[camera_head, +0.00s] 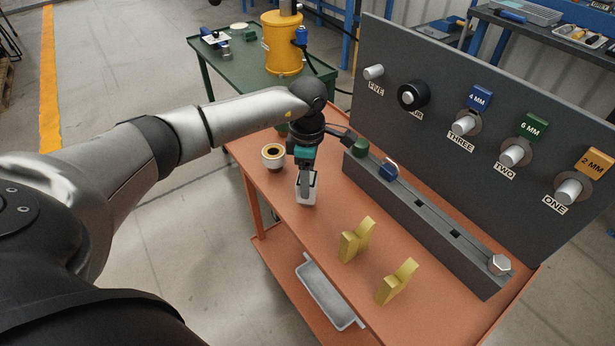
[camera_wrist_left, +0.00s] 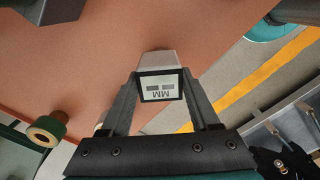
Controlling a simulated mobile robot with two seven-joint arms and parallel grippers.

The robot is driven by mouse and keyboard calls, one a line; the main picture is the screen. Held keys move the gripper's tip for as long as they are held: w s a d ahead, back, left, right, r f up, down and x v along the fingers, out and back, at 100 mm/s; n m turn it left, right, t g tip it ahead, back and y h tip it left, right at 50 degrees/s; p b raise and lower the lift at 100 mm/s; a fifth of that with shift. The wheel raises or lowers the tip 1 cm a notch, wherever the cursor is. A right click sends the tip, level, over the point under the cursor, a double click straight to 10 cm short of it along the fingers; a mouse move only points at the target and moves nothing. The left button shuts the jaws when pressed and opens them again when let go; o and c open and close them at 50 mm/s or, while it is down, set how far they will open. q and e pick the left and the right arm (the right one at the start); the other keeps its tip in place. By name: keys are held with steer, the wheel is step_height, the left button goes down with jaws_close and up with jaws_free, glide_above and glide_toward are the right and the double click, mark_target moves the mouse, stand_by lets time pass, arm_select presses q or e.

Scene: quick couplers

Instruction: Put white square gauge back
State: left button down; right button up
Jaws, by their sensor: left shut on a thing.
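The white square gauge (camera_head: 308,200) is a small white block with a dark-framed face. In the left wrist view the gauge (camera_wrist_left: 160,87) shows its "MM" display, upside down, between the two fingers. My left gripper (camera_head: 306,184) points down and is shut on the gauge near the left edge of the orange table (camera_head: 290,228). I cannot tell whether the gauge touches the table top. My right gripper is out of view.
Two yellow V-shaped holders (camera_head: 355,240) stand in front. A grey board (camera_head: 430,120) with labelled pegs rises behind. A round yellow-and-white part (camera_head: 272,156) stands left of the gripper.

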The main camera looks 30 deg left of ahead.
arm_select(q)
steer(key=shift+f, duration=0.15)
steer(key=shift+c, duration=0.2)
jaws_free()
step_height(320, 180, up, 15)
steer(key=p, duration=0.1)
steer(key=shift+p, duration=0.4)
